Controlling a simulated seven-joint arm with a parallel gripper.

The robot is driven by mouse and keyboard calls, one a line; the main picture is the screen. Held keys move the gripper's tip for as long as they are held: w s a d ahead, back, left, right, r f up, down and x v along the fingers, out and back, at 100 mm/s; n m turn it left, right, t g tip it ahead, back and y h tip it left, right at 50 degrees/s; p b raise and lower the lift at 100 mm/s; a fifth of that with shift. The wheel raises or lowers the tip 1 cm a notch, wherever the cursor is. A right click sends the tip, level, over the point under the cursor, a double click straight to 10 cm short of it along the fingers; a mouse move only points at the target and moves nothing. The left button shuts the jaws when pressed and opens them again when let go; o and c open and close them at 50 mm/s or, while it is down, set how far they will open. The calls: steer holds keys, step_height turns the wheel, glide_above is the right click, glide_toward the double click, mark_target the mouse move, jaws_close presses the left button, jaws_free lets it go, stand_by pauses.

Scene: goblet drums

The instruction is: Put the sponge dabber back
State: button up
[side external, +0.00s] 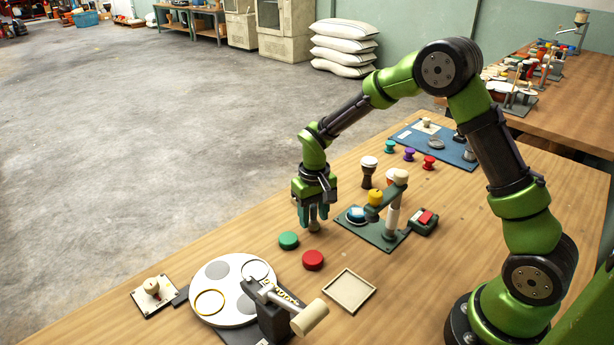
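My gripper (313,214) points straight down over the table, just behind the green and red round pieces. Its teal fingers are close around a small, slim thing with a rounded tan lower end, which looks like the sponge dabber (314,227). The fingers hide its upper part. I cannot tell whether its lower end touches the table. A similar tan knob (152,286) sits on a small white plate (143,298) at the front left. Another pale knob (427,122) stands on a white square on the blue mat (458,151) at the back.
A green piece (289,240) and a red piece (312,260) lie near my gripper.

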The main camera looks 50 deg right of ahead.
mark_target(314, 206)
steer(key=shift+r, duration=0.15)
step_height(314, 206, up, 12)
steer(key=s+a+r+t+y, duration=0.1)
steer(key=s+a+r+t, duration=0.15)
steer(key=s+r, duration=0.7)
steer(key=s+t, duration=0.1)
steer(key=s, duration=0.2)
steer(key=s+t, duration=0.2)
steer(key=s, duration=0.2)
steer(key=s+m+t+y, duration=0.1)
steer(key=s, duration=0.3)
steer(key=shift+s+a+r+t, duration=0.2)
steer(key=shift+a+r+t, duration=0.1)
steer(key=shift+a+t, duration=0.1)
